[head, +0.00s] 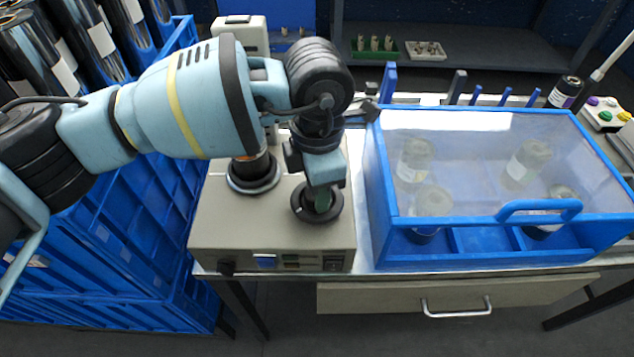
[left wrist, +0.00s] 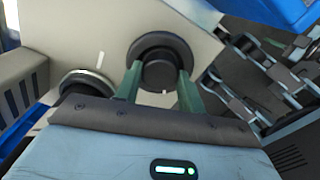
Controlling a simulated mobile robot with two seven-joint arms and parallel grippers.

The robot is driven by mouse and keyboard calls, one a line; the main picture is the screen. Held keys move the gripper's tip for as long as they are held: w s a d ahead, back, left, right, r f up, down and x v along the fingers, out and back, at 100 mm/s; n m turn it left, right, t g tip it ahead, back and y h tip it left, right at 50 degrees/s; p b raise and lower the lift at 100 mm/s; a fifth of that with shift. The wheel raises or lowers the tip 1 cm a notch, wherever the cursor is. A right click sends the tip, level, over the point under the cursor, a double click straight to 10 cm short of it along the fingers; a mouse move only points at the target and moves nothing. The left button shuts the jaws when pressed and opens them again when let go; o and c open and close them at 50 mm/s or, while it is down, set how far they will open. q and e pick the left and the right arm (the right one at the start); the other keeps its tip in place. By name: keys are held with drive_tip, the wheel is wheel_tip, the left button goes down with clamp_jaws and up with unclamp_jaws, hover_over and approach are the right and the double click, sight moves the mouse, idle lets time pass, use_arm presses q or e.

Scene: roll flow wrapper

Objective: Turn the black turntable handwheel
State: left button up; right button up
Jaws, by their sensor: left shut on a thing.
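The black turntable handwheel (head: 317,203) sits on top of the beige machine (head: 270,230), near its right front. It is a dark disc with a raised hub. My left gripper (head: 322,190) points down at it from above and hides part of it. In the left wrist view the handwheel (left wrist: 162,52) shows its round rim and hub. The two green fingers of my left gripper (left wrist: 158,88) stand on either side of the hub and are shut on it. A white mark shows near the wheel's edge. My right gripper is not in view.
A second round black part (head: 253,173) is on the machine left of the handwheel. A blue case with a clear lid (head: 500,215) stands close on the right, holding several jars. Blue crates (head: 130,230) are at the left. A drawer (head: 455,296) is below.

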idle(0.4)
use_arm(q)
drive_tip(key=o, duration=1)
drive_tip(key=shift+r, duration=0.1)
wheel_tip(320, 180, up, 8)
drive_tip(key=shift+f, duration=0.2)
